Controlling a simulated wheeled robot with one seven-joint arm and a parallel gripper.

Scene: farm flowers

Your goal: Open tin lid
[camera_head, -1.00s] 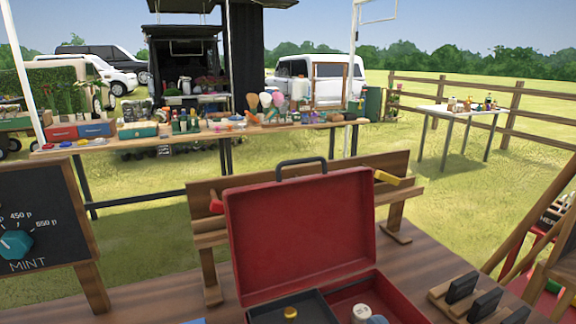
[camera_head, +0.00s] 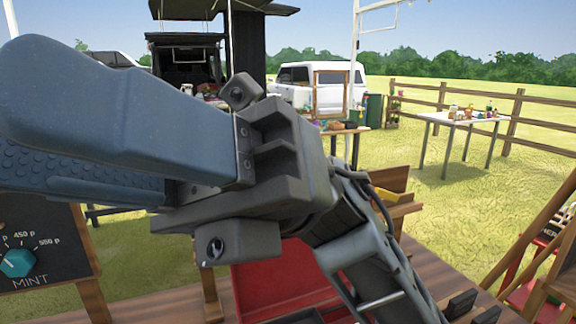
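My gripper (camera_head: 30,130) fills the left and middle of the head view, very close to the camera. Behind my arm is a red tin on the wooden table. The lower part of its lid (camera_head: 275,283) shows below my gripper, standing raised with its inner face towards me. The lid's top and handle, and most of the tin's base, are hidden. My gripper appears apart from the lid.
A chalkboard sign (camera_head: 28,258) with a teal knob stands at the left. Dark blocks in a wooden holder (camera_head: 470,308) are at the lower right. Beyond are a white table (camera_head: 455,118) with small items, a fence and a white vehicle. Grass lies between.

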